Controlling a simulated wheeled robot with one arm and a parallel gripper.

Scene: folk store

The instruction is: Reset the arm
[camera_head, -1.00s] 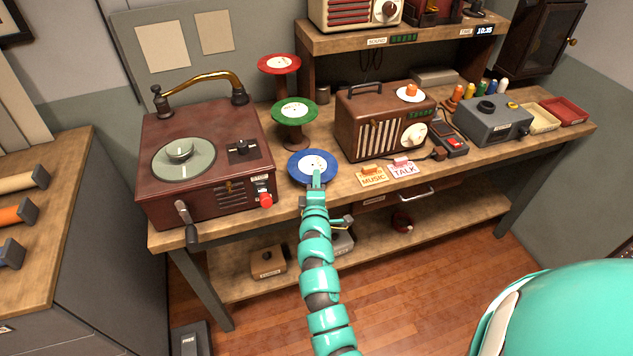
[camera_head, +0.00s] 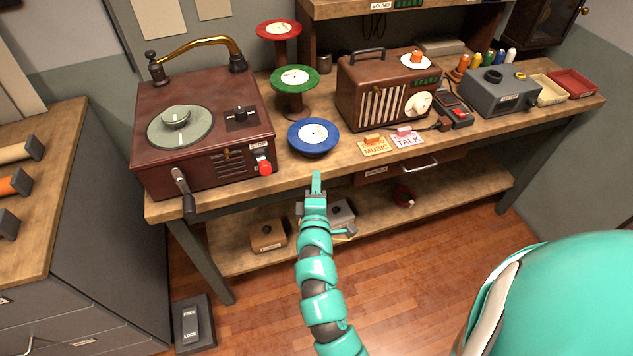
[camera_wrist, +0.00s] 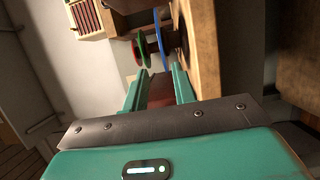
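My arm reaches up from the bottom of the head view, and my gripper (camera_head: 316,180) hangs just off the workbench's front edge. In the wrist view my gripper (camera_wrist: 158,80) has its two teal fingers apart with nothing between them. The blue disc (camera_head: 326,139) on its low stand is a little beyond the fingertips, apart from them. It also shows edge-on in the wrist view (camera_wrist: 164,38).
The workbench (camera_head: 290,186) carries a red-brown record player (camera_head: 207,165), green (camera_head: 295,78) and red (camera_head: 279,28) discs on stands, a radio (camera_head: 362,98) and MUSIC (camera_head: 375,147) and TALK (camera_head: 407,138) cards. Its lower shelf (camera_head: 225,263) holds small boxes. Open floor (camera_head: 420,260) lies in front.

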